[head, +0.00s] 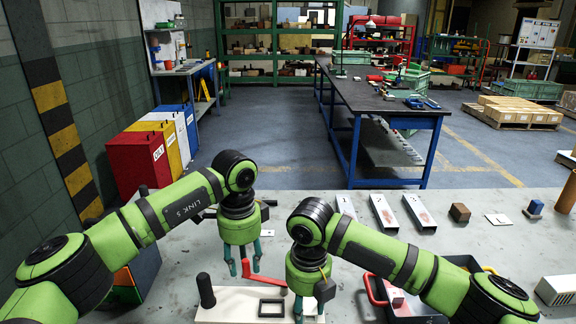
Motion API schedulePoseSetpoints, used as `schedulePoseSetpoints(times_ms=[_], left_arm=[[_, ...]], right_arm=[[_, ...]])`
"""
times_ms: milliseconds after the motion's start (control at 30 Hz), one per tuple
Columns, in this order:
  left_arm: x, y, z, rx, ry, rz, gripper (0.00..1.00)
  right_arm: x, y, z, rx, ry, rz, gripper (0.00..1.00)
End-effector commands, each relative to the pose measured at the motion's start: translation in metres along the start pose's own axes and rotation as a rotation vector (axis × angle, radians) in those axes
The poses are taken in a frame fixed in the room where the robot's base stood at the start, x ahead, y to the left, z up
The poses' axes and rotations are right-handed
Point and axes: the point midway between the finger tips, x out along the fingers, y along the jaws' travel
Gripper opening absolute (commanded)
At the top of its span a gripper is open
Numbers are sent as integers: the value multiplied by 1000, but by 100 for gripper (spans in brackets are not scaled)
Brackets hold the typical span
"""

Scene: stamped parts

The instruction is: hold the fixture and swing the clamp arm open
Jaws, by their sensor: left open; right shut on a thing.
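The fixture (235,307) is a pale base plate at the bottom middle of the head view, cut off by the lower edge. The red clamp arm (266,280) runs low across the back of the plate. My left gripper (244,270) is open, fingers down, at the left end of the clamp arm; I cannot tell whether it touches. My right gripper (310,312) is shut at the fixture's right side; its grip is partly hidden.
A dark tray with a red handle (376,291) lies right of the fixture, partly behind my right arm. Several pale metal parts (418,212), a brown block (460,212) and a blue block (535,207) lie along the table's far side. A vented white box (557,290) is at far right.

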Motion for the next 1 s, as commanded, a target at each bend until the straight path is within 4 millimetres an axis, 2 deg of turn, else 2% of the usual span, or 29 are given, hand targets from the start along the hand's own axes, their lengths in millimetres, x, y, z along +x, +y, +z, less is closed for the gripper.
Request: schedulePoseSetpoints(times_ms=[200, 533, 567, 633, 667, 1000], left_arm=[[16, 0, 0, 0, -1, 1, 41], [18, 0, 0, 0, 0, 0, 41], [18, 0, 0, 0, 0, 0, 33], [18, 0, 0, 0, 0, 0, 5], [18, 0, 0, 0, 0, 0, 0], [18, -2, -1, 0, -1, 1, 0]], right_arm=[[5, -4, 0, 7, 4, -11, 0], [5, -4, 0, 7, 4, -10, 0], [5, -4, 0, 7, 4, -10, 0], [5, -4, 0, 7, 5, -10, 0], [5, -4, 0, 7, 4, -10, 0], [5, -4, 0, 6, 5, -10, 0]])
